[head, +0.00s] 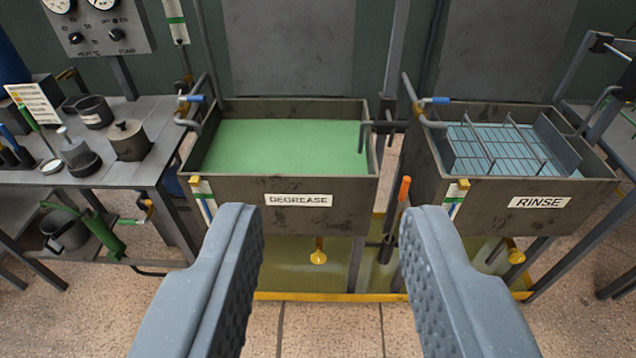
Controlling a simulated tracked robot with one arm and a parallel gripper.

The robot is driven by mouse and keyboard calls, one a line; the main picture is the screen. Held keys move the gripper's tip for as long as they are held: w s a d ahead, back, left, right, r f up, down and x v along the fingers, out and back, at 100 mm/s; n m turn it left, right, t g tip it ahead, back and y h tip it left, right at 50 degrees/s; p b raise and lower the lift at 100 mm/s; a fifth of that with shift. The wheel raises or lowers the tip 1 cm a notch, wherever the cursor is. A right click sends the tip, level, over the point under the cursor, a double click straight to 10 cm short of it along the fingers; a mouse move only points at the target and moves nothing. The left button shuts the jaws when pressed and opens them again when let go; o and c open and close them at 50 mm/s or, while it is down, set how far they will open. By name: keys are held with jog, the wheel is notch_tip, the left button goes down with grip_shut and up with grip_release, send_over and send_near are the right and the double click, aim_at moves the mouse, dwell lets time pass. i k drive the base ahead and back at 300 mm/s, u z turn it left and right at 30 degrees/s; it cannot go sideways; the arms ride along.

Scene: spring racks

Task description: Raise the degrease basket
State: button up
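The degrease tank (225,186) is a dark metal trough labelled DEGREASE, filled with opaque green liquid (285,146). No basket shows in it; anything under the liquid is hidden. An upright lever with an orange grip (404,189) stands in the gap just right of this tank. A grey bracket and rod (378,127) sit at the tank's right rim. My gripper (331,215) is open and empty, its two grey fingers wide apart in front of the tank. The orange grip appears just above the right fingertip; I cannot tell that they touch.
The rinse tank (467,189) at right holds a wire rack (500,150) in blue liquid. A metal bench (125,170) with pots and bottles stands at left. A gauge panel (97,28) hangs above it. A yellow-edged tray (330,297) lies below the tanks; tiled floor in front is clear.

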aim_at(384, 122)
jog(key=k, duration=0.55)
jog(key=z, duration=0.75)
jog(key=i, duration=1.75)
jog(key=u, duration=0.75)
